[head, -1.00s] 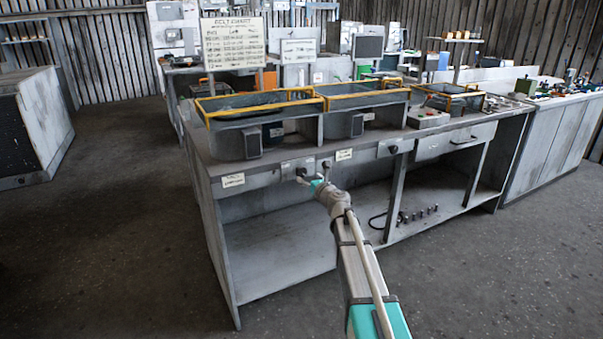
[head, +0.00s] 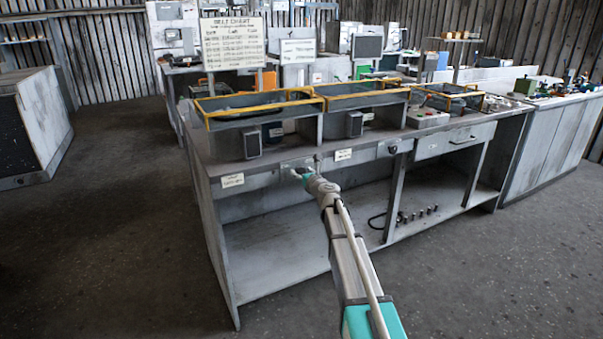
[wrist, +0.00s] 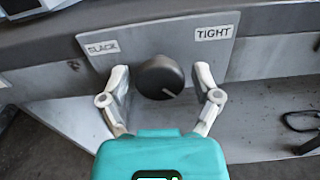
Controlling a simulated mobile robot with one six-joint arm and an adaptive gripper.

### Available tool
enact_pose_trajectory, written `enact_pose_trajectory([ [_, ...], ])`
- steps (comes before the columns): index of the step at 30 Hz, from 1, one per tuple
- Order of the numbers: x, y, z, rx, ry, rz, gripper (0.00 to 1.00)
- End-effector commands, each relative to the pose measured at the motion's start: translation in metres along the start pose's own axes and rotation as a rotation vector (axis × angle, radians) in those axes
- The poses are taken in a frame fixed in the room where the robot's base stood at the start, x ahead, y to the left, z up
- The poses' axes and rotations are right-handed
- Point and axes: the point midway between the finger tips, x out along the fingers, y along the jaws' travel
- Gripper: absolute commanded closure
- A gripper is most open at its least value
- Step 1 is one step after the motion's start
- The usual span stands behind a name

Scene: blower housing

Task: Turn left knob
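The left knob (wrist: 153,75) is round and dark, on a grey plate (wrist: 165,42) labelled SLACK on the left and TIGHT on the right. A pale pointer mark on it points to the lower right. In the wrist view my gripper (wrist: 161,74) is open, with one pale finger on each side of the knob and a small gap visible at both. In the head view my gripper (head: 301,173) is at the bench front, where it largely hides the knob. I cannot tell how deep the fingers reach around it.
Another dark knob (head: 393,149) sits further right on the bench front (head: 265,180). Paper labels (head: 232,180) are beside the plates. Belt units with yellow frames (head: 255,107) stand on top. A drawer (head: 455,141) is at the right. The floor ahead of the bench is clear.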

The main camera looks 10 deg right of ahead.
Motion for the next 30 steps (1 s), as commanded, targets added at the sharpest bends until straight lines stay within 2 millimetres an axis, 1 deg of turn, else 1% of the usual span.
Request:
enact_pose_trajectory([
  [1,0.0000,0.0002,0.0000,0.000,0.000,0.000,0.40],
  [5,0.0002,0.0004,0.0000,0.000,0.000,0.000,0.65],
  [6,0.0002,0.0004,0.0000,0.000,0.000,0.000,0.72],
  [9,0.0003,0.0005,0.0000,0.000,0.000,0.001,0.87],
  [20,0.0008,0.0011,0.0000,-0.043,0.000,0.001,0.87],
  [26,0.0010,0.0018,-0.0001,-0.136,0.000,0.001,0.87],
  [30,0.0011,0.0024,-0.0002,-0.236,0.000,0.001,0.87],
])
